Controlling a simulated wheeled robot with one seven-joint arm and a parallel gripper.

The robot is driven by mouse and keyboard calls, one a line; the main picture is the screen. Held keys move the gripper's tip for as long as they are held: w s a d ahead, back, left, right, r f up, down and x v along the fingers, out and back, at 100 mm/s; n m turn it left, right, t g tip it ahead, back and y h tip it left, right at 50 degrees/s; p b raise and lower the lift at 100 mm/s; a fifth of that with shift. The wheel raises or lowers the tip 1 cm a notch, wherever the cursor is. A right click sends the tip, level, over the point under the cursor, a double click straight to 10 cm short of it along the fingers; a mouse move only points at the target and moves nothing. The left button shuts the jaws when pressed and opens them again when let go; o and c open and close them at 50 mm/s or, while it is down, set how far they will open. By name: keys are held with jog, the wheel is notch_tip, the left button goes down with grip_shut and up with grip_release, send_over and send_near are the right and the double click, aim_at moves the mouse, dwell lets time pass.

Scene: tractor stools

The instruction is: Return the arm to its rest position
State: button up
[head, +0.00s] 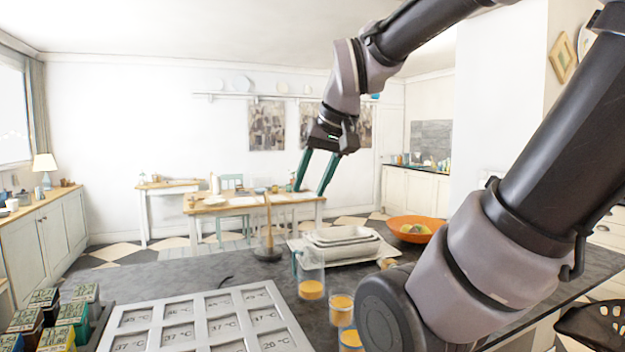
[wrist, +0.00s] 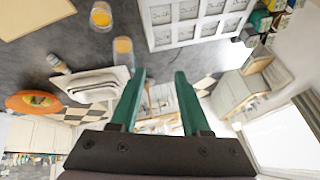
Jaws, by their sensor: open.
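My gripper (head: 316,190) has two green fingers and hangs in the air above the far part of the dark counter. In the wrist view the fingers of my gripper (wrist: 160,80) stand well apart with nothing between them. My arm reaches in from the right and bends down at the wrist. No object is held.
Below are the dark counter (head: 190,272), a white compartment tray (head: 204,322) with temperature labels, stacked white dishes (head: 342,240), a glass of orange liquid (head: 312,289) and an orange bowl (head: 415,229). Small boxes (head: 72,318) stand at left. The air around my gripper looks clear.

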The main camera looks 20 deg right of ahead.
jog(key=shift+s+a+r+m+t, duration=0.2)
jog(key=shift+s+m+t, duration=0.1)
jog(key=shift+s+m, duration=0.15)
jog(key=shift+s+a+r+m+t, duration=0.1)
jog(key=shift+s+r+m+t, duration=0.05)
jog(key=shift+s+m+t, duration=0.2)
